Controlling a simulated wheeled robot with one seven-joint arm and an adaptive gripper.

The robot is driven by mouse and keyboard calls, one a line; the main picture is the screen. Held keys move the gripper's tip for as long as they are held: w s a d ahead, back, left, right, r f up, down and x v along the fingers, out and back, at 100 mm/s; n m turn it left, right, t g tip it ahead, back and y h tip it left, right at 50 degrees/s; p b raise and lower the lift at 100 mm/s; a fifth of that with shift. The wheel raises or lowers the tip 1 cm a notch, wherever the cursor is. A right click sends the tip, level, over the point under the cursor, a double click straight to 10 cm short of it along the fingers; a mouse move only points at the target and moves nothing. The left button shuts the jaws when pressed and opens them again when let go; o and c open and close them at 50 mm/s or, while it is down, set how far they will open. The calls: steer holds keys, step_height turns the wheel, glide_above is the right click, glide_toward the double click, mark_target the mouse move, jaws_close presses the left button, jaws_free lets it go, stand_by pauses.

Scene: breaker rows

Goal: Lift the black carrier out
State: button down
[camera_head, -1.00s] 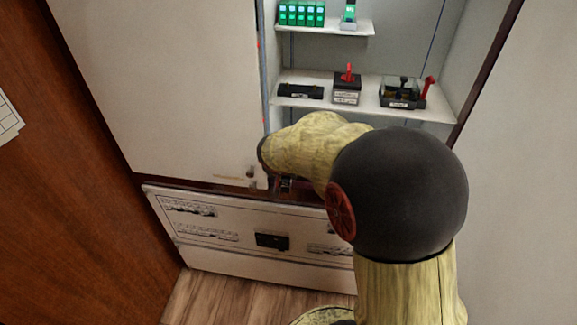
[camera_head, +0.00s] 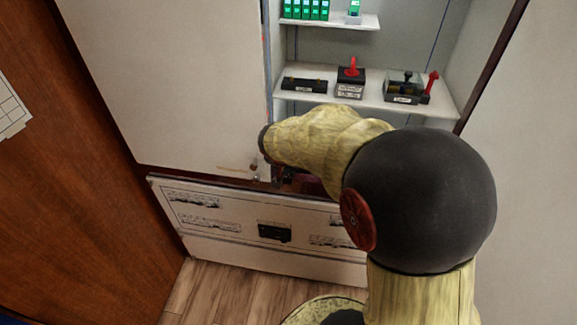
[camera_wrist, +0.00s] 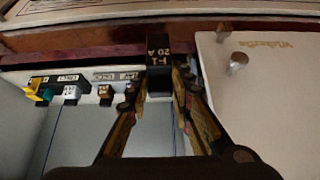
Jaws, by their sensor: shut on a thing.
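In the wrist view, the black carrier (camera_wrist: 158,62) has a label that reads like "F-1 20 A". It is between the fingertips of my gripper (camera_wrist: 160,88), which is shut on it. The carrier stands out beyond the fingertips, beside a dark red-brown edge. I cannot tell whether it is still seated or free.
In the wrist view, labelled parts (camera_wrist: 72,92) line the left. In the head view, a white shelf (camera_head: 372,100) holds black parts, two with red handles. A white door (camera_head: 170,80) stands left, above a printed front panel (camera_head: 235,215).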

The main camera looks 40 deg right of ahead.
steer(key=shift+r+p, duration=0.55)
steer(key=shift+r, duration=0.6)
